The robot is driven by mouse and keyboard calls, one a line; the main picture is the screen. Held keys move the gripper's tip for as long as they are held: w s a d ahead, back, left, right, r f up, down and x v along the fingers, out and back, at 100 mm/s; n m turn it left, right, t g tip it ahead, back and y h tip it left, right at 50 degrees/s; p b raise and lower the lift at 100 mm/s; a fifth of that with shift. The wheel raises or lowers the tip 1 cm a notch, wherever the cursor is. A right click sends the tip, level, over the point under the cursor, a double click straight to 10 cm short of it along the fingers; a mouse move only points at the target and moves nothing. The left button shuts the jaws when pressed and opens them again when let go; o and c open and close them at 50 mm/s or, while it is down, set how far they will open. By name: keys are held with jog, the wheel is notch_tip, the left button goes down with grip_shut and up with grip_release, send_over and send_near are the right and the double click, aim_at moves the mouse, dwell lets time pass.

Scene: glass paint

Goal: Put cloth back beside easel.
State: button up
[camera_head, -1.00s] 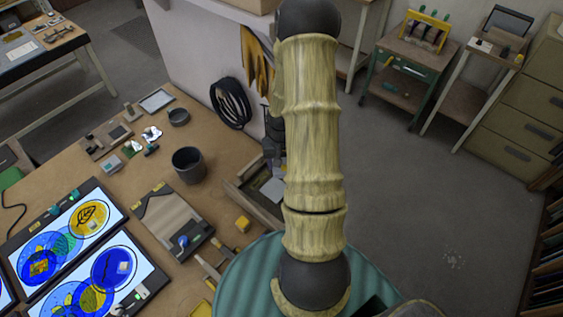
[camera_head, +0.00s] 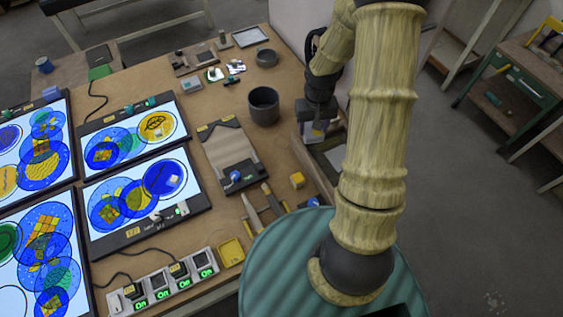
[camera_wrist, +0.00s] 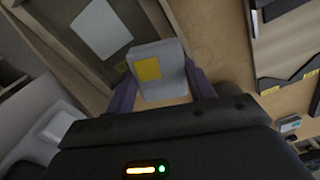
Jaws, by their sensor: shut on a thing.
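The cloth (camera_wrist: 160,70) looks like a flat grey pad with a yellow patch, seen in the wrist view. My gripper (camera_wrist: 160,84) is shut on it, with one dark finger at each side. In the head view my gripper (camera_head: 317,125) is at the right edge of the brown table, by a shallow wooden tray (camera_head: 304,152). The wrist view shows the tray (camera_wrist: 62,58) just beyond the cloth, with a pale sheet in it. I cannot tell whether the cloth touches the tray. I cannot tell which thing is the easel.
A dark cup (camera_head: 263,106) and a board with a blue-knobbed clamp (camera_head: 226,152) stand left of my gripper. Lit panels (camera_head: 150,190) with coloured discs fill the table's left. A yellow block (camera_head: 297,180) lies near the tray.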

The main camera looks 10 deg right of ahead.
jog(key=a+n+b, duration=0.3)
jog(key=a, duration=0.7)
jog(key=shift+w+f+n, duration=0.15)
jog(key=shift+w+n, duration=0.25)
jog(key=shift+d, duration=0.1)
jog(key=shift+f+p, duration=0.3)
jog(key=shift+f, duration=2.6)
jog(key=shift+f+p, duration=0.3)
jog(key=shift+f, duration=1.8)
